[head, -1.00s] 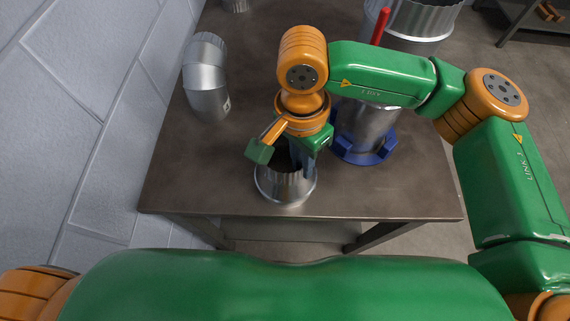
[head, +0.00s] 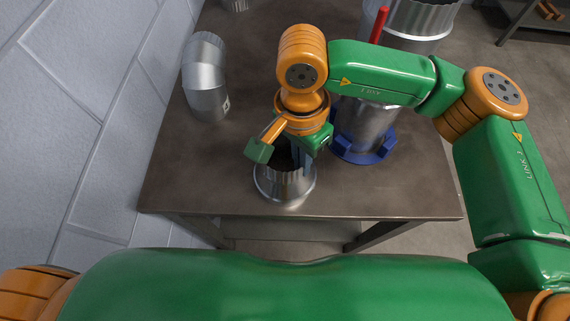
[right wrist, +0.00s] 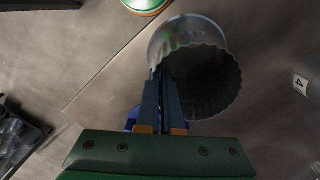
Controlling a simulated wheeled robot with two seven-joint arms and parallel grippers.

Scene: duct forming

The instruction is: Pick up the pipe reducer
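The pipe reducer (head: 285,194) is a short shiny metal ring with a jagged, crimped upper rim, upright at the front edge of the brown table (head: 210,180). My right gripper (head: 300,160) reaches down from above to its rim. In the right wrist view the two dark blue fingers (right wrist: 163,92) are close together at the near left rim of the reducer (right wrist: 208,82), with its wall seemingly pinched between them. The fingertips themselves are hidden. My left gripper is out of view.
A metal elbow duct (head: 205,80) lies at the left of the table. A metal cylinder (head: 365,125) in a blue clamped base (head: 362,156) stands close right of the gripper. A larger duct (head: 420,22) with a red bar (head: 380,25) is behind. A wall borders the left.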

